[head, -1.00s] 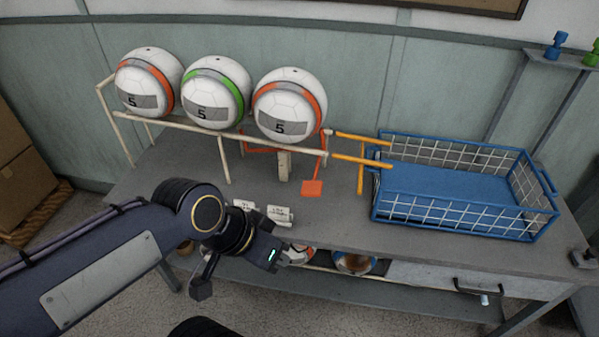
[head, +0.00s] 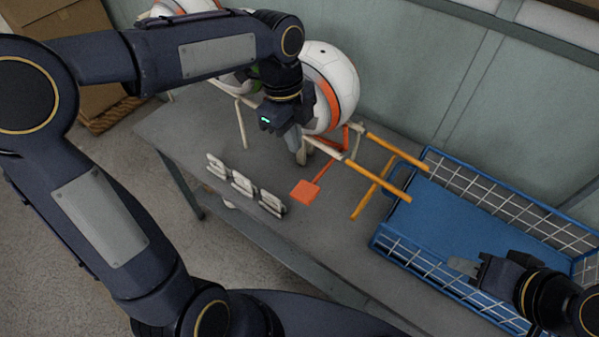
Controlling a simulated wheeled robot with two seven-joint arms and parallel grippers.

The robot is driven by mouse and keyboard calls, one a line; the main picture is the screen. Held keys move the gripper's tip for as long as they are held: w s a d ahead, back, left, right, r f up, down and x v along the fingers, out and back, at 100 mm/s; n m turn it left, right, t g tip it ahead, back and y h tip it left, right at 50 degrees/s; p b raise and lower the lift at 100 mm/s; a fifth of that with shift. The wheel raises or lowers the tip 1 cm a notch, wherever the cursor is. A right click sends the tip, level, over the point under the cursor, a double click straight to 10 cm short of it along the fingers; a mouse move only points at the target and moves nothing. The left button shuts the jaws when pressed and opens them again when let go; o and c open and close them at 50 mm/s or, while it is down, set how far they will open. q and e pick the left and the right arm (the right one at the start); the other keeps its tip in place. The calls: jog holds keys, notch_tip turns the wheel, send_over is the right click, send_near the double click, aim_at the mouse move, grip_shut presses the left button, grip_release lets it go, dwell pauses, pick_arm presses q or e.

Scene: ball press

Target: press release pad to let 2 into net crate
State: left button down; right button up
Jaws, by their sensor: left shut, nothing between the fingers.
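The orange-red release pad (head: 305,189) lies low in front of the ball rack, on an orange lever. My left gripper (head: 293,142) is shut and empty, pointing down beside the nearest ball, above and left of the pad and apart from it. That white ball (head: 335,82) with an orange band sits at the rack's right end. A green-banded ball (head: 240,86) and another orange-banded ball (head: 184,7) are mostly hidden by my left arm. The blue net crate (head: 513,208) shows no ball inside. My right gripper (head: 461,266) is over the crate's front side; its finger gap is unclear.
Yellow rails (head: 374,166) run from the rack to the crate. Several small white label stands (head: 243,184) stand near the front edge of the grey table (head: 178,134). Cardboard boxes (head: 70,45) are at the back left. The table around the pad is clear.

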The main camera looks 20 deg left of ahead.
pick_arm(q)
jog(key=shift+s, duration=0.1)
send_near(304, 192)
jog(key=f, duration=0.4)
jog(key=d+f, duration=0.1)
jog(key=f, duration=0.1)
jog(key=shift+s+f, duration=0.15)
jog(key=shift+f, duration=0.25)
jog(key=shift+f+b, duration=0.15)
jog(key=shift+b, duration=0.15)
